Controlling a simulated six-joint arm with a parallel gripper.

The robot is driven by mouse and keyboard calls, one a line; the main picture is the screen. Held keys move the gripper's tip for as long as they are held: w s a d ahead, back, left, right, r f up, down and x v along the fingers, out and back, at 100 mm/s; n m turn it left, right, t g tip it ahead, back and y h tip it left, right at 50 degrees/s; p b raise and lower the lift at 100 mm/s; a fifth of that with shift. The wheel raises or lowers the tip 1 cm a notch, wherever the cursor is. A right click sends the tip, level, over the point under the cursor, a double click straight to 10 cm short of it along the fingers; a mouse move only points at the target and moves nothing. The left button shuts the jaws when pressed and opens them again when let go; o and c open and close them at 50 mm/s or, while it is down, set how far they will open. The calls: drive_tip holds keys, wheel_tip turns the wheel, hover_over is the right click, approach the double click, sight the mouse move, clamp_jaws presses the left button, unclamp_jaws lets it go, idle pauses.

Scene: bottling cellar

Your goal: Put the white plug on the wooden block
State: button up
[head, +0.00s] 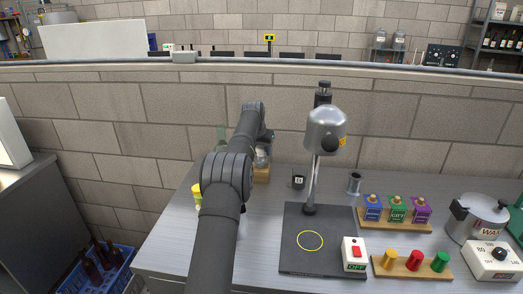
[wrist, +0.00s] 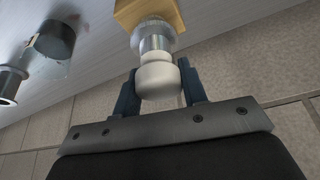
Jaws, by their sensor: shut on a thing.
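The white plug (wrist: 158,78) shows in the wrist view with a pale rounded head and a metal, ridged lower part. My gripper (wrist: 159,88) is shut on its white head, one dark finger on each side. The wooden block (wrist: 150,10) is at the top edge of the wrist view, directly at the plug's metal end. I cannot tell whether the two touch. In the head view the block (head: 261,174) sits at the back of the bench, with the plug (head: 262,158) just above it. My arm hides much of the gripper there.
A dark cup (head: 299,182) and a metal cylinder (head: 354,183) stand right of the block. A press stand (head: 326,130) rises from a dark base (head: 300,262). Racks of coloured pieces and a pot (head: 477,218) fill the right. The brick wall is close behind.

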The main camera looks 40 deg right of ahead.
drive_tip(key=shift+f, duration=0.15)
drive_tip(key=o, duration=1.1)
drive_tip(key=shift+c, duration=0.2)
drive_tip(key=v, duration=1.2)
drive_tip(key=shift+r, duration=0.25)
drive_tip(key=shift+d, duration=0.1)
